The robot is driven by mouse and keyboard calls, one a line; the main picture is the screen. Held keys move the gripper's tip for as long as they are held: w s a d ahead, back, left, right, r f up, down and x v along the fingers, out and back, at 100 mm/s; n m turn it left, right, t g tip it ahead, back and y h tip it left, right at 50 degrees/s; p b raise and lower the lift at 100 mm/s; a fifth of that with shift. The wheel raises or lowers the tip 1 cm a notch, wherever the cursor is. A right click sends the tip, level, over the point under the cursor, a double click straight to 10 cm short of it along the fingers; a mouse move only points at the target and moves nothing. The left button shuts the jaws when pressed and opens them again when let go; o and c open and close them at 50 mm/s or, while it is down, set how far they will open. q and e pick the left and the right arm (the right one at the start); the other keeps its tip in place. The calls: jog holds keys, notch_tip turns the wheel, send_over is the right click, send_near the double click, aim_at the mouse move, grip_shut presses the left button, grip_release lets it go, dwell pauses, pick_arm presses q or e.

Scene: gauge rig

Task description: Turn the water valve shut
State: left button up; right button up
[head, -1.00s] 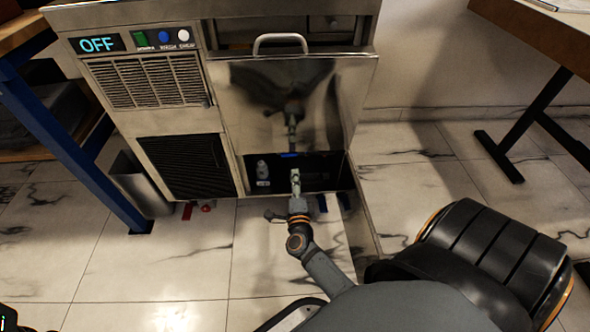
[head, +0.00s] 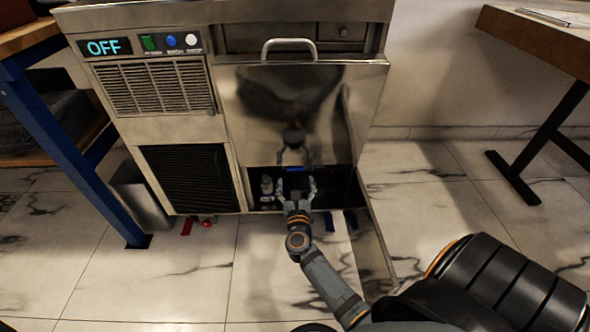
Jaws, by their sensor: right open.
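No part is clearly labelled as the water valve. Under the machine's lower left edge are a red flat piece (head: 188,226) and a small red round part (head: 207,222). I cannot tell which of these belongs to the valve. My right gripper is open, its two fingers spread apart with nothing visible between them. It is in front of the dark opening (head: 333,187) at the machine's base. My left gripper is out of view.
The steel machine (head: 180,140) has a display reading OFF (head: 103,47) and a shiny front panel (head: 300,110) with a handle (head: 289,43). A bin (head: 140,196) and blue-legged bench (head: 45,130) stand left. A table (head: 540,35) stands right. Tiled floor lies clear in front.

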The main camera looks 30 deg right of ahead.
aim_at(295, 169)
jog(key=b+x, duration=0.1)
jog(key=x, duration=0.5)
jog(key=shift+w+d+f+b, duration=0.1)
jog(key=shift+w+d+b, duration=0.1)
jog(key=shift+b, duration=0.1)
jog(key=shift+w+d, duration=0.2)
jog(key=shift+w, duration=0.15)
jog(key=c, duration=1.2)
jog(key=shift+m, duration=0.5)
jog(key=o, duration=1.2)
